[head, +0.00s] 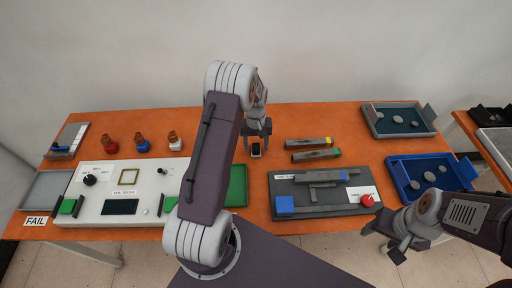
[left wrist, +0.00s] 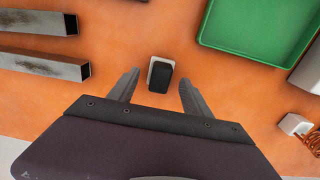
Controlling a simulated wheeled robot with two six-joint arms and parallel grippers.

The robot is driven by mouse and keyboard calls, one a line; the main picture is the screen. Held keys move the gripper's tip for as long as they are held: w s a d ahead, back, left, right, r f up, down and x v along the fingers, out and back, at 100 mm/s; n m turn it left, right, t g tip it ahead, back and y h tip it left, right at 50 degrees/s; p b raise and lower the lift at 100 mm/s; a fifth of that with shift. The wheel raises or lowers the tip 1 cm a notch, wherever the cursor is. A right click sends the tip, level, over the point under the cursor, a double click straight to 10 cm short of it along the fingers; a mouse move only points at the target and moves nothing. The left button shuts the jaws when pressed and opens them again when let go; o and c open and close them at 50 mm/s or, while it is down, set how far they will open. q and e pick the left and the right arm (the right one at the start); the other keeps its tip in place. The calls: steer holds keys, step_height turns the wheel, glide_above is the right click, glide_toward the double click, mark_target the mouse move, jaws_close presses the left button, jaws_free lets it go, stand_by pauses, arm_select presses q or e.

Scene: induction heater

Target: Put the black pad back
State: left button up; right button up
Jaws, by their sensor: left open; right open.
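The black pad (left wrist: 160,78) is a small dark block with rounded corners, on or against a slightly larger pale grey piece, on the orange table. In the head view the black pad (head: 256,150) shows at the tips of my left gripper (head: 257,142). In the left wrist view my left gripper (left wrist: 160,88) is open, with one finger on each side of the pad and gaps between. The height of the fingers above the table is hard to tell. My right gripper (head: 396,250) is open and empty near the table's front right edge.
Two metal bars (head: 313,148) lie right of the pad. A green tray (head: 236,186) and a white tester box (head: 120,190) are on the left, partly behind my left arm. A grey fixture (head: 325,195) and a blue tray (head: 428,178) are on the right. Three small bottles (head: 142,146) stand back left.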

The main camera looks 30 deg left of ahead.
mark_target(256, 147)
arm_select(q)
step_height(256, 147, up, 10)
steer(key=s+d+m, duration=0.3)
steer(key=s+d, duration=0.2)
steer(key=s, duration=0.4)
steer(key=s+d+r+m+t, duration=0.1)
steer(key=s+d+m, duration=0.2)
steer(key=s+d, duration=0.3)
steer(key=s, duration=0.3)
steer(key=shift+s, duration=0.2)
